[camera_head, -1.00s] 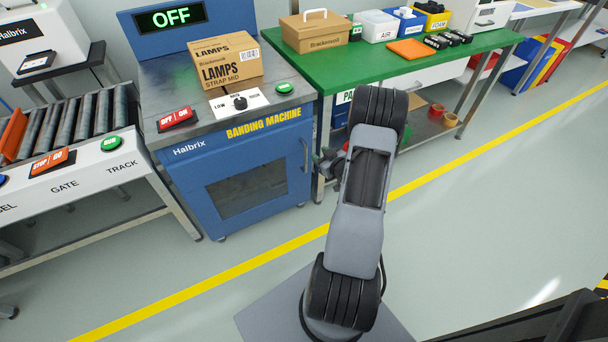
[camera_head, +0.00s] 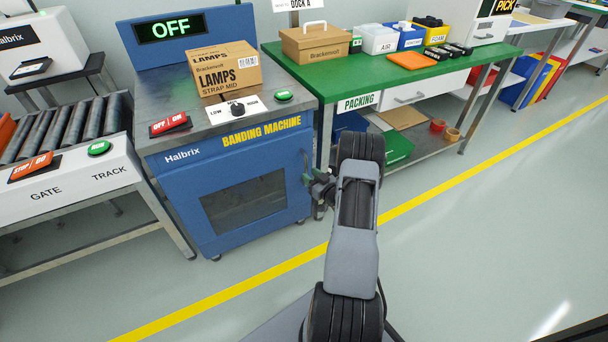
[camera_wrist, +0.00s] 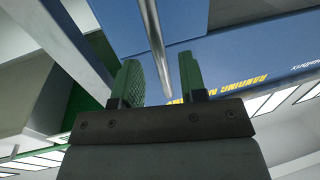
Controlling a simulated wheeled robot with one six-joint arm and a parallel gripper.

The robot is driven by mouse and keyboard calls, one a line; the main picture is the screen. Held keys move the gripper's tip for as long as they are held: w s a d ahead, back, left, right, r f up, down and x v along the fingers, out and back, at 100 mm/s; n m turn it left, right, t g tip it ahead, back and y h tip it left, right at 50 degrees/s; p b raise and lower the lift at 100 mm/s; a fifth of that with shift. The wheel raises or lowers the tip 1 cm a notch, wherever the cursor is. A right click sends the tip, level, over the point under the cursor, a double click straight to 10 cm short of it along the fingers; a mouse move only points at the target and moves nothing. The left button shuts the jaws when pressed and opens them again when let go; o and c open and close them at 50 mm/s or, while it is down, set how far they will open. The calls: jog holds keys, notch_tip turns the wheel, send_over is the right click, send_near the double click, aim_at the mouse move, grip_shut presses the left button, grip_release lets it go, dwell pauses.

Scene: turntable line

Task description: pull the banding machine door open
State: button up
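The banding machine (camera_head: 230,132) is a blue cabinet at left of centre in the head view, with its display reading OFF. Its blue door (camera_head: 186,198) with a dark window looks closed. The door's upright metal handle (camera_head: 306,158) is at the door's right edge. My gripper (camera_head: 316,184) is at the handle's lower part, partly hidden by my arm. In the wrist view, the handle (camera_wrist: 153,45) runs as a grey bar between the two green fingers of my gripper (camera_wrist: 158,72). The fingers are open, with gaps showing on both sides of the bar.
A Brackenvolt lamps carton (camera_head: 224,70) sits on the machine top beside a dial and buttons. A green packing table (camera_head: 365,72) stands close to the right. A roller conveyor (camera_head: 75,128) stands to the left. The floor in front, with a yellow line (camera_head: 420,195), is clear.

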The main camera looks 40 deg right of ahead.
aim_at(306, 171)
jog(key=shift+w+a+b, duration=0.1)
jog(key=shift+w+b, duration=0.2)
jog(key=shift+w, duration=1.35)
grip_shut()
